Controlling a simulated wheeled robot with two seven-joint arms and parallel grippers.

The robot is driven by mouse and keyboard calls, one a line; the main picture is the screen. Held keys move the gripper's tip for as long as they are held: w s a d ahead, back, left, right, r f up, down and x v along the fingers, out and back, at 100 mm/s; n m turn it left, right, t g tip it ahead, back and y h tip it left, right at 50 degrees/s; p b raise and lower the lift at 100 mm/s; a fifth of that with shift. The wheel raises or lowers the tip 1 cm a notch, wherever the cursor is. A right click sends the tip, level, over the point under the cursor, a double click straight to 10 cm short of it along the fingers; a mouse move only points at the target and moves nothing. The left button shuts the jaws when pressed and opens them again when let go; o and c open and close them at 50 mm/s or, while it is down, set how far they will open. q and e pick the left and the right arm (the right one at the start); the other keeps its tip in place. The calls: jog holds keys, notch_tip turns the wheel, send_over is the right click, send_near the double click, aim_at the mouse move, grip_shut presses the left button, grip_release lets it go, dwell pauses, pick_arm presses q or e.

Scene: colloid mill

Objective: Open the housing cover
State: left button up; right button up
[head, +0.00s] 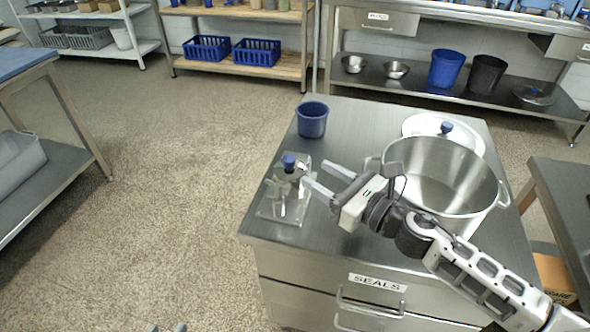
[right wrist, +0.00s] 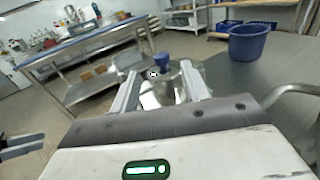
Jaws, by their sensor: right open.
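The small mill stands on the steel cabinet top near its front left corner. Its metal housing cover (head: 287,174) has a blue knob (head: 289,161) and sits on a clear base (head: 270,208). Whether the cover is fully closed is too small to tell. My right gripper (head: 314,173) is open and empty, its tips just right of the cover. In the right wrist view the cover (right wrist: 165,92) and blue knob (right wrist: 161,62) show between the open fingers, beyond them.
A large steel pot (head: 440,185) stands right of the mill, close under my right arm. A blue cup (head: 312,120) stands behind the mill, and a white lid (head: 420,123) behind the pot. The cabinet's left edge is close to the mill. Floor to the left is clear.

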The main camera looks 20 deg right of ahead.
aim_at(294, 163)
jog(key=x, duration=0.2)
jog(key=p+x, duration=0.1)
jog(key=x, duration=0.2)
jog(key=f+x, duration=0.1)
jog(key=x, duration=0.1)
jog(key=shift+w+a+f, duration=0.1)
jog(key=shift+w+a, duration=0.05)
jog(key=shift+w, duration=0.1)
jog(key=shift+p, duration=0.35)
grip_shut()
